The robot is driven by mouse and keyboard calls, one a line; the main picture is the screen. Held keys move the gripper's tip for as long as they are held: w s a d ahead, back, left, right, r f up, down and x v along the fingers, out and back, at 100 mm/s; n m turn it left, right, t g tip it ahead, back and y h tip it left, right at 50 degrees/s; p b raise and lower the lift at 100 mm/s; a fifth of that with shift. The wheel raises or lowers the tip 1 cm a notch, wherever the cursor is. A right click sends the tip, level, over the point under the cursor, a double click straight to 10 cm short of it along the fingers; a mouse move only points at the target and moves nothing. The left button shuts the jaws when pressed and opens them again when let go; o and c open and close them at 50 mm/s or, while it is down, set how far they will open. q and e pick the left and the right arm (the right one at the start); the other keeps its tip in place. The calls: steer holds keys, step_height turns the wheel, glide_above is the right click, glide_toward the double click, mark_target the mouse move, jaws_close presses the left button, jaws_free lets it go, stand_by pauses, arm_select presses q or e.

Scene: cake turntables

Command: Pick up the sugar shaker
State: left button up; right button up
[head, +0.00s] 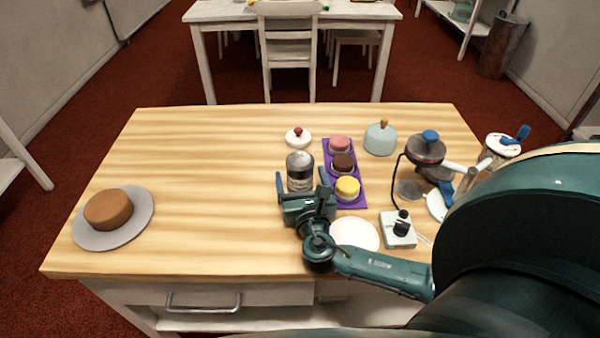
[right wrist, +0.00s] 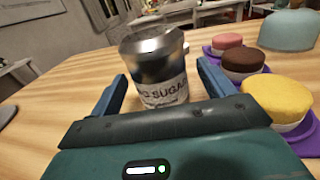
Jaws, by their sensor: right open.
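The sugar shaker (head: 300,172) stands upright on the wooden table, left of the purple mat. It is a metal-topped cylinder with a pale label, and in the right wrist view the shaker (right wrist: 156,68) shows lettering that reads "SUGA". My right gripper (head: 301,183) is open and low over the table, just in front of the shaker. In the right wrist view the two blue fingers of the gripper (right wrist: 163,88) lie on either side of the shaker's lower part, with gaps to both. My left gripper is not in view.
Small cakes in pink, brown and yellow (head: 347,188) stand on the purple mat (head: 361,204) close to the right finger. A white plate (head: 354,235) lies by my right arm. A brown cake (head: 108,209) sits on a grey turntable (head: 90,237) at left. The table's middle left is clear.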

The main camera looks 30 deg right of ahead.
steer(key=shift+w+d, duration=0.25)
steer(key=shift+w, duration=0.4)
steer(key=shift+c, duration=0.3)
steer(key=c, duration=1.2)
steer(key=shift+o, duration=0.2)
